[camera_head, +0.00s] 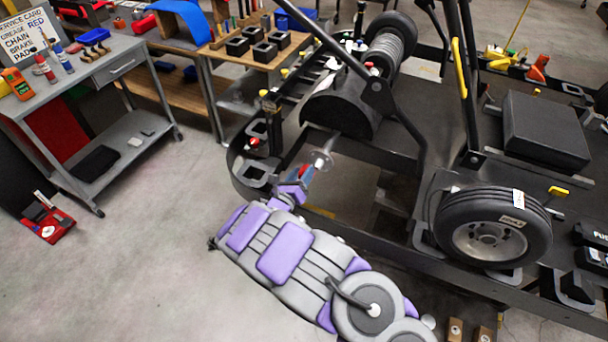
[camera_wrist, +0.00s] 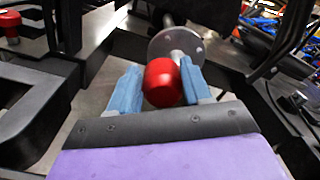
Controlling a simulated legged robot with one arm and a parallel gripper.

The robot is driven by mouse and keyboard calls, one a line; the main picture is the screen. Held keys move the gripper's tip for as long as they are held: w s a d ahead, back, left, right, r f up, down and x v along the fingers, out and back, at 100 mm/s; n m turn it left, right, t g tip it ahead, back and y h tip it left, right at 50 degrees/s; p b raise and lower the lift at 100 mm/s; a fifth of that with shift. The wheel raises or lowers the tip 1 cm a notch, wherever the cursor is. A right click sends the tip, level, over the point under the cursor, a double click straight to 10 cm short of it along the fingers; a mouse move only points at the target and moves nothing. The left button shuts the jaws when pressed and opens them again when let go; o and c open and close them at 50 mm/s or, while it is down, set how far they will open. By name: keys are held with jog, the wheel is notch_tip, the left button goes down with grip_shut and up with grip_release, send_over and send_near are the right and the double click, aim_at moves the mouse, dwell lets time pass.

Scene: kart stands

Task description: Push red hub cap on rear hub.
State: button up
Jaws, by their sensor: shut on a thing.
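The red hub cap (camera_wrist: 163,83) is held between the two blue fingers of my gripper (camera_wrist: 160,86) in the wrist view. The rear hub (camera_wrist: 176,45) is a grey metal flange with a stub shaft, just beyond the cap. The shaft end lies close behind the cap; I cannot tell whether they touch. In the head view my gripper (camera_head: 307,176) reaches the kart's near rear corner. The hub disc (camera_head: 321,160) shows at its tip, and only a little red of the cap (camera_head: 303,171) is visible.
Black frame bars of the kart (camera_head: 385,160) surround the hub. A mounted tyre (camera_head: 492,228) sits to the right. A grey tool cart (camera_head: 130,100) with bottles stands at the left, and a wooden bench (camera_head: 250,55) behind.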

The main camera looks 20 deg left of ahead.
jog(key=shift+d+r, duration=0.3)
jog(key=shift+d, duration=0.45)
jog(key=shift+a+f, duration=0.15)
jog(key=shift+a, duration=0.4)
jog(key=shift+a+f, duration=0.15)
jog(key=shift+a, duration=0.35)
jog(key=shift+d+r, duration=0.3)
jog(key=shift+d, duration=0.6)
jog(key=shift+d+r, duration=0.2)
jog(key=shift+d, duration=0.3)
jog(key=shift+d+r, duration=0.15)
jog(key=shift+d, duration=0.3)
jog(key=shift+a+f, duration=0.2)
jog(key=shift+a, duration=0.25)
jog(key=shift+w+d+b, duration=0.2)
jog(key=shift+w+b, duration=0.9)
jog(key=shift+w, duration=0.65)
